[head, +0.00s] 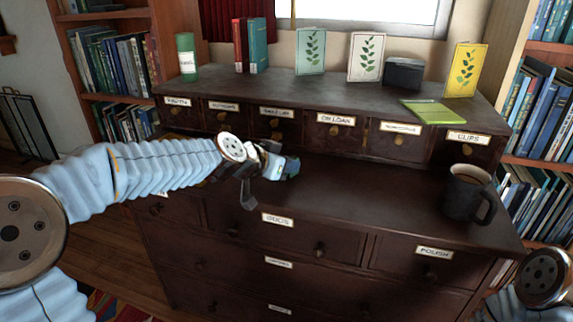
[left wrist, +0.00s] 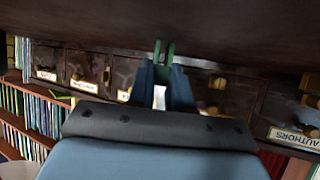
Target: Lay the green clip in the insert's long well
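My left gripper (head: 272,168) is over the front ledge of the dark wooden cabinet, below the row of small drawers. In the left wrist view its two blue fingers (left wrist: 164,80) close in on a small green piece with two prongs, which looks like the green clip (left wrist: 165,52). The clip is held at the fingertips, off the ledge. In the head view the gripper mostly hides it. I cannot make out the insert or its long well in either view. My right gripper is out of view; only part of my right arm shows at the lower right.
A dark mug (head: 467,193) stands on the right of the ledge (head: 370,200). Small labelled drawers, one marked CLIPS (head: 467,137), line its back. The middle ledge is clear.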

